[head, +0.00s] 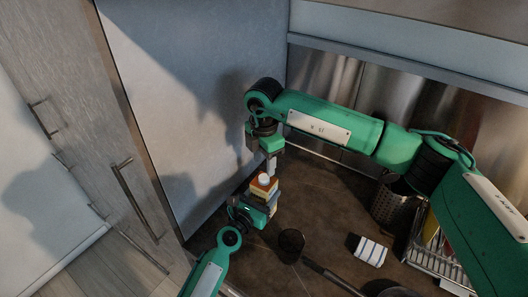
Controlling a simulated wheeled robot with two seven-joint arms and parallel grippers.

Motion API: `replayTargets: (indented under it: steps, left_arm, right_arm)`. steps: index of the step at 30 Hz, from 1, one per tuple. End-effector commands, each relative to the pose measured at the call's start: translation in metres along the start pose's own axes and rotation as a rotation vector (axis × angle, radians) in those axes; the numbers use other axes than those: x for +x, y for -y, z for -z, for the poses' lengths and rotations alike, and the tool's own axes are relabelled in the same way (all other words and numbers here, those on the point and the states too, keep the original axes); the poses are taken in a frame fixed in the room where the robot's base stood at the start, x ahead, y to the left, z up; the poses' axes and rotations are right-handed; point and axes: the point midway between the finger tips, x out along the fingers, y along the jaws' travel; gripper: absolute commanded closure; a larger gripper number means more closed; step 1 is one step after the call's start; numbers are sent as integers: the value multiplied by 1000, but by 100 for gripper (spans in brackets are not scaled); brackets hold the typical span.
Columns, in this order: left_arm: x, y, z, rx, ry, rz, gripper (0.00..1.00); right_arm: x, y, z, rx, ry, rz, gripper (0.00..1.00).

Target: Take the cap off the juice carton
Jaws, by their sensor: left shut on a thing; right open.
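The juice carton (261,189) is small in view, with orange and pale sides and a white cap (264,178) on its top. It stands near the left end of the dark counter. My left gripper (258,205) is shut on the carton from the lower side. My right gripper (269,165) is open and points down just above the cap. Whether its fingers touch the cap is too small to tell. The arms hide part of the carton's lower side.
A dark round cup (291,241), a striped cloth (370,251) and a pan (395,291) with a long handle lie to the right. A mesh basket (388,208) and a dish rack (436,252) stand further right. A tall pale panel (205,90) rises on the left.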

Motion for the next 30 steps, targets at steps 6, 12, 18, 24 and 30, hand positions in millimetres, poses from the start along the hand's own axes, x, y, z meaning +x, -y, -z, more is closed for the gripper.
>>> replayTargets:
  steps: [6, 12, 18, 24, 30]
  left_arm:
    - [0, 0, 1, 0, -1, 0, 100]
    - [0, 0, 1, 1, -1, 0, 100]
    - [0, 0, 1, 0, -1, 0, 100]
    - [0, 0, 1, 0, -1, 0, 100]
    - [0, 0, 1, 0, -1, 0, 100]
  right_arm:
    - [33, 0, 0, -1, -1, 2, 52]
    - [47, 0, 0, -1, 0, -1, 52]
    - [48, 0, 0, -2, 0, -1, 52]
    - [48, 0, 0, -2, 0, -1, 76]
    - [48, 0, 0, -2, 0, -1, 100]
